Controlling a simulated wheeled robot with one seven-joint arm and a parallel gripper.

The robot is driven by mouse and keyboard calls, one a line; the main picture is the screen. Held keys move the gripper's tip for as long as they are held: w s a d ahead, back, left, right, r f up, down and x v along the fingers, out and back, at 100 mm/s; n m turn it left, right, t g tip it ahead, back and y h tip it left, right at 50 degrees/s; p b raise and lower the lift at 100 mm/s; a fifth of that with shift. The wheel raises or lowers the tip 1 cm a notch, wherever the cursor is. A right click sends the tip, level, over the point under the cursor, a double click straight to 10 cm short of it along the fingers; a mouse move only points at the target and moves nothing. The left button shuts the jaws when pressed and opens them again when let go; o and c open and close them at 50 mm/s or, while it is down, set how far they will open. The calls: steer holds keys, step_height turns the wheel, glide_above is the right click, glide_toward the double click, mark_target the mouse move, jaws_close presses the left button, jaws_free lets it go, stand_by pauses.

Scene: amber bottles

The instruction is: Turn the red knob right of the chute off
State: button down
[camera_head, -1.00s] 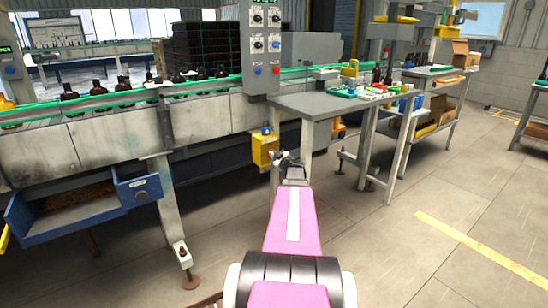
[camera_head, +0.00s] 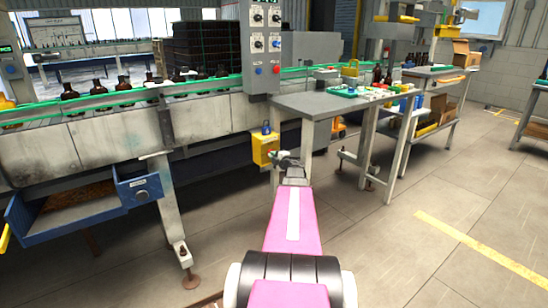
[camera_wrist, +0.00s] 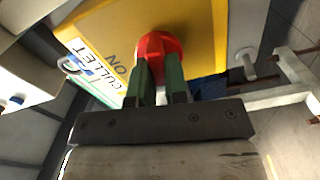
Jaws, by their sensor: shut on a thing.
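The red knob (camera_wrist: 160,44) is on the face of a yellow box in the wrist view. The box face carries the printed words "CULLET" and "ON". My gripper (camera_wrist: 160,72) has its two green fingers closed on the knob, one on each side. In the head view the yellow box (camera_head: 265,149) is mounted at the table's leg, and my gripper (camera_head: 285,158) reaches to its right side. The knob itself is hidden in the head view. The chute cannot be made out for certain.
A grey table (camera_head: 300,104) stands just above and behind the box. A blue drawer (camera_head: 138,187) sticks out under the conveyor (camera_head: 80,140) at left. Brown bottles stand on the conveyor. The floor (camera_head: 400,240) at right is clear.

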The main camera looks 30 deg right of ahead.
mark_target(266, 145)
steer(key=shift+n, duration=1.1)
steer(key=c, duration=1.1)
jaws_free()
steer(key=shift+c, duration=0.2)
steer(key=o, duration=0.4)
step_height(266, 145, up, 4)
steer(key=shift+r, duration=0.1)
steer(key=shift+c, duration=0.2)
steer(key=o, duration=0.4)
steer(key=shift+a+r, duration=0.25)
steer(key=shift+a, duration=0.3)
steer(key=shift+a+r, duration=0.25)
steer(key=shift+a, duration=0.25)
steer(key=a+r, duration=0.1)
steer(key=a, duration=0.2)
steer(key=a+r, duration=0.4)
steer(key=a, duration=0.1)
steer(key=shift+a, duration=0.35)
steer(key=c, duration=0.8)
steer(key=shift+o, duration=0.2)
steer(key=shift+a+r, duration=0.4)
steer(key=shift+a, duration=0.15)
